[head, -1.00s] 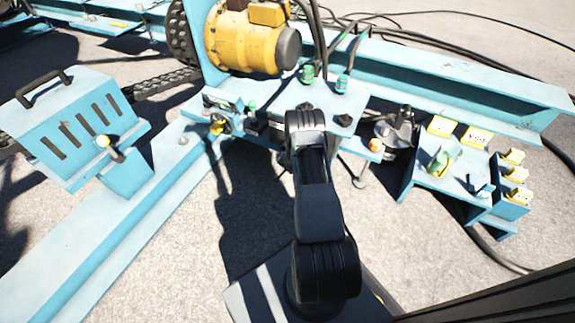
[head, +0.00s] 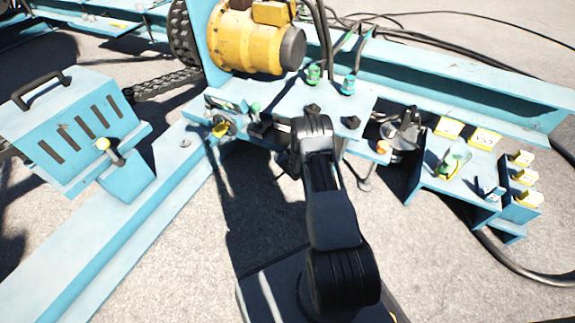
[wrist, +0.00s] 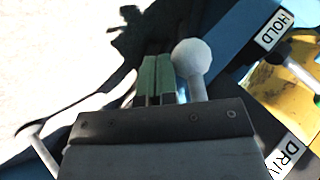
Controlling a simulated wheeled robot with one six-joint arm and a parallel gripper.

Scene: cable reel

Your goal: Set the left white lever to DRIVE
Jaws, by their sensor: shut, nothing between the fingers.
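In the wrist view my gripper (wrist: 157,80) is shut, its two green fingers together with nothing between them. A white ball-ended lever (wrist: 193,57) stands just right of the fingers, very close beside them. I cannot tell whether they touch. Its lower shaft is hidden behind my gripper body. A HOLD label (wrist: 272,28) shows at the upper right and a partly cut-off DRIVE label (wrist: 285,155) at the lower right. Between them is a yellow plate (wrist: 265,88) with a pale rod across it. In the head view my arm hides much of this area.
In the head view a yellow motor (head: 250,45) stands behind the blue deck with green fittings (head: 313,74). A blue control panel (head: 440,185) is at right. Bare ground lies in front.

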